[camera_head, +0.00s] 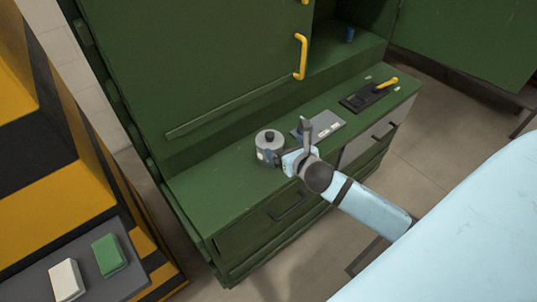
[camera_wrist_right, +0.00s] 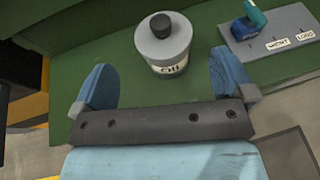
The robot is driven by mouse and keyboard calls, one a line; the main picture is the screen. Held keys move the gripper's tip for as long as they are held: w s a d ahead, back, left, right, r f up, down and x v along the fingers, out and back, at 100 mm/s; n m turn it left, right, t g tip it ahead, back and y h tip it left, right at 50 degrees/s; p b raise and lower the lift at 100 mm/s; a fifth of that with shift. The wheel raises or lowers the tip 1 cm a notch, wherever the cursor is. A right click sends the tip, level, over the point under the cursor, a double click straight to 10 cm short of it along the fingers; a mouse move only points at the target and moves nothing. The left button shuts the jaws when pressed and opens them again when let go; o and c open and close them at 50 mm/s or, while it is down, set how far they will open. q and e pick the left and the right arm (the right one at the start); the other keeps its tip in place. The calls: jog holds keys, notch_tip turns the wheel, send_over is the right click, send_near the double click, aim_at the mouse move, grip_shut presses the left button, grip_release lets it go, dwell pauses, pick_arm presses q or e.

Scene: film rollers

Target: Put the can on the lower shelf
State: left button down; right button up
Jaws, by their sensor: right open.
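The can (camera_head: 268,147) is a grey cylinder with a black cap, standing upright on the green cabinet's worktop (camera_head: 210,187). In the right wrist view the can (camera_wrist_right: 167,50) shows a white label reading "OIL". My right gripper (camera_head: 281,158) is at the can's right side in the head view. Its two blue fingers are spread apart in the wrist view, with the can ahead and between their line. The can does not look gripped. A recessed shelf (camera_head: 335,62) in the cabinet, right of the door, holds a small blue object (camera_head: 350,35). My left gripper is not in view.
Right of the can lies a grey plate (camera_head: 325,124) with a blue-handled lever; farther right is a black panel (camera_head: 362,98) with a yellow handle. The cabinet door has a yellow handle (camera_head: 300,57). Green and white blocks (camera_head: 108,255) sit at lower left. The worktop's left end is clear.

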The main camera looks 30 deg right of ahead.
aim_at(271, 136)
jog(key=p+x, duration=0.1)
jog(key=x, duration=1)
jog(key=shift+c, duration=0.5)
jog(key=c, duration=0.9)
